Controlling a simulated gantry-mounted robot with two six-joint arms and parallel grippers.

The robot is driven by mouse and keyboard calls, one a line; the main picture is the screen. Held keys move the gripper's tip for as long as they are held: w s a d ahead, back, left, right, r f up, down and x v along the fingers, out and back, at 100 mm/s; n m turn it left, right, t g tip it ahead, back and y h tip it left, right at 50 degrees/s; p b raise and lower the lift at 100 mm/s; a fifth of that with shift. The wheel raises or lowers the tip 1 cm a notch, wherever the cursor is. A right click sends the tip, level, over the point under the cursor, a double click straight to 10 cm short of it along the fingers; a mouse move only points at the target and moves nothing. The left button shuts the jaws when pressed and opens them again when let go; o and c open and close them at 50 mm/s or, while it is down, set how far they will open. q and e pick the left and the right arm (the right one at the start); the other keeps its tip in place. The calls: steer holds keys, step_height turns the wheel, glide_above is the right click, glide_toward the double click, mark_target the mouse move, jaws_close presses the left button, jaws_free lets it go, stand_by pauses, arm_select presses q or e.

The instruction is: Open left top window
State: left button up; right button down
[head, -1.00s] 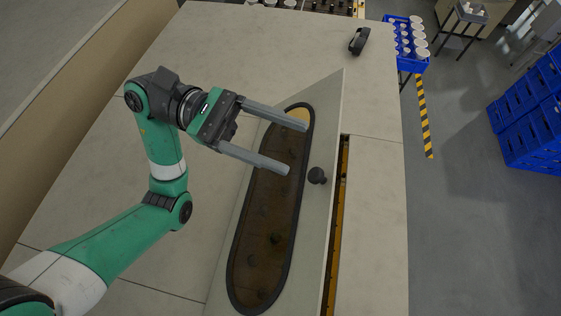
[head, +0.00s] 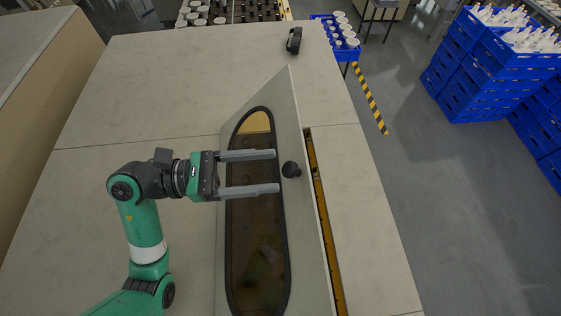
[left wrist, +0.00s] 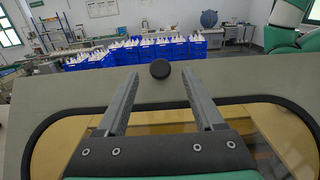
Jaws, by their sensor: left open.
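The top window (head: 309,215) is a pale panel with a long dark-rimmed glass pane (head: 257,225), standing tilted up from the pale top surface. A black round knob (head: 291,169) sits on the panel beside the pane. My left gripper (head: 277,171) is open and empty, its two fingers pointing right, with the knob just beyond and between the fingertips. In the left wrist view the knob (left wrist: 160,69) shows ahead, between the open fingers, near the panel's top edge. I cannot tell any touch. My right gripper is not in view.
A slot with a yellow-orange edge (head: 325,225) runs along the panel's right side. A black object (head: 294,40) lies at the far end of the surface. Blue crates with white items (head: 490,55) stand on the floor at right.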

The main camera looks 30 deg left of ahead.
mark_target(286, 169)
arm_select(q)
steer(key=x, duration=0.3)
steer(key=shift+w+d, duration=0.15)
steer(key=shift+d, duration=0.05)
jaws_close()
stand_by(1.3)
